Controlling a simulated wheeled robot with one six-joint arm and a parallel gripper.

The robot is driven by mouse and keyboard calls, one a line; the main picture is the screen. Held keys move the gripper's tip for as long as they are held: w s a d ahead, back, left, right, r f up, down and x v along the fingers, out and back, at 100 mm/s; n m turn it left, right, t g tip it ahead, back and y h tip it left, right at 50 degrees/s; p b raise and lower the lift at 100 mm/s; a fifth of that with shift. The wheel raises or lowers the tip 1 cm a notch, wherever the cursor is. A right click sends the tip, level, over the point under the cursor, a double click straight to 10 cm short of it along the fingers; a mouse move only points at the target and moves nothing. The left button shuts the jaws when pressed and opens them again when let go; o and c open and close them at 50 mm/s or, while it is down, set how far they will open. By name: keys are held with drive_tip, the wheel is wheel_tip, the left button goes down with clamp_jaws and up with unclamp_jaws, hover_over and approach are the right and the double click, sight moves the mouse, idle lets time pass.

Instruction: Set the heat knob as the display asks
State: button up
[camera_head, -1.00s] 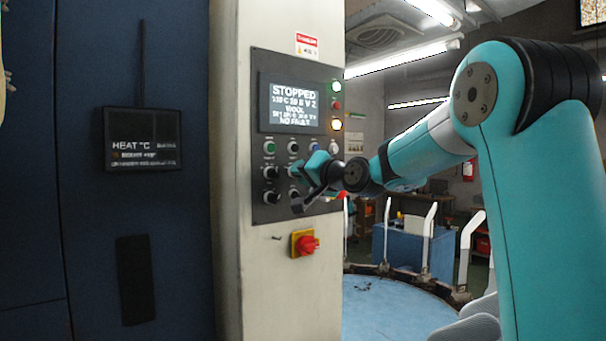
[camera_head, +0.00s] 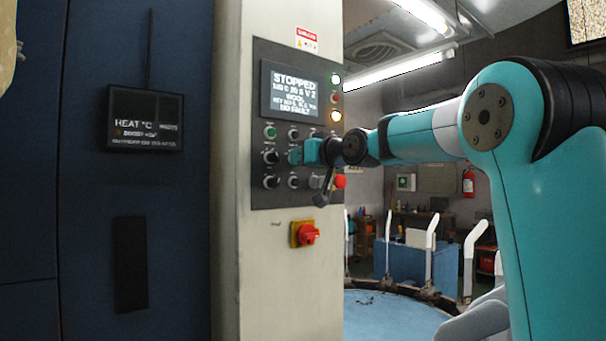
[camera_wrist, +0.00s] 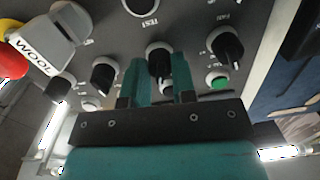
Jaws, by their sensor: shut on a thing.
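The dark panel (camera_head: 262,205) on the pale column carries several black knobs. My gripper (camera_head: 299,155) reaches it from the right, at the middle row, second column. In the wrist view its two teal fingers (camera_wrist: 161,82) are shut on a black knob (camera_wrist: 160,56) with a white pointer line. I cannot read this knob's label.
Another knob (camera_wrist: 226,46) and a green button (camera_wrist: 219,82) are close beside my fingers. A grey lever marked "WOOL" (camera_wrist: 40,48) and a red button (camera_wrist: 10,62) lie at left in the wrist view. A red switch on yellow (camera_head: 307,234) sits below the panel.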

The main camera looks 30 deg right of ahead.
drive_tip(key=shift+n+h+b, duration=0.4)
drive_tip(key=shift+n+b, duration=2.3)
drive_tip(key=shift+n, duration=1)
drive_tip(key=shift+n+h+b, duration=0.4)
drive_tip(key=shift+n+b, duration=2.25)
drive_tip(key=shift+n, duration=1.05)
drive_tip(key=o, duration=0.9)
drive_tip(key=shift+s+r+b, duration=0.15)
drive_tip(key=shift+s+b, duration=0.3)
drive_tip(key=shift+s, duration=2.45)
drive_tip(key=shift+s+r+b, duration=0.2)
drive_tip(key=shift+s+b, duration=0.3)
drive_tip(key=shift+s, duration=2.4)
drive_tip(key=shift+s+r+b, duration=0.15)
drive_tip(key=shift+s+b, duration=0.3)
drive_tip(key=shift+s, duration=2.45)
